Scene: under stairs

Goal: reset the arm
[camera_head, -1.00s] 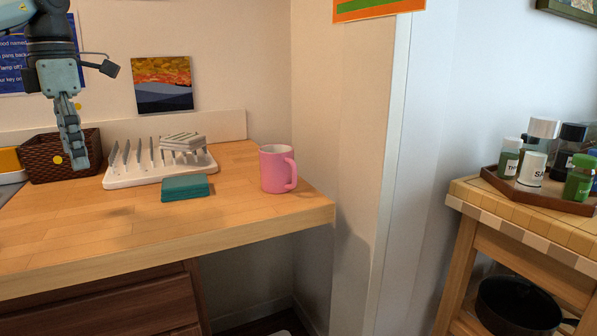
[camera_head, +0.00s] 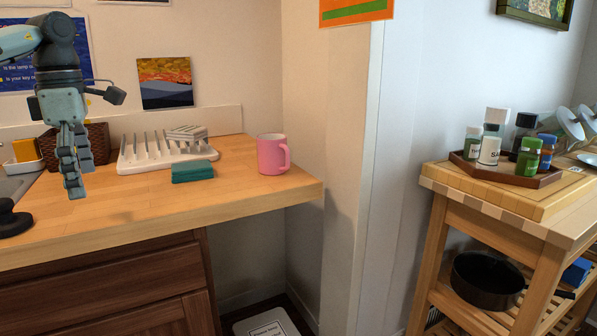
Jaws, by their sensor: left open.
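My left gripper (camera_head: 74,178) hangs at the left of the head view, pointing down in front of the brown woven basket (camera_head: 98,145). Its fingers are open and nothing shows between them. My left arm (camera_head: 28,40) comes in from the top left corner. My right gripper is not in view.
The wooden counter (camera_head: 255,198) holds a white rack (camera_head: 150,160), a teal block (camera_head: 192,171) and a pink mug (camera_head: 271,155). A wooden cart (camera_head: 490,195) at right carries a tray (camera_head: 485,172) of several jars, with a black pan (camera_head: 488,280) below. Floor shows between.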

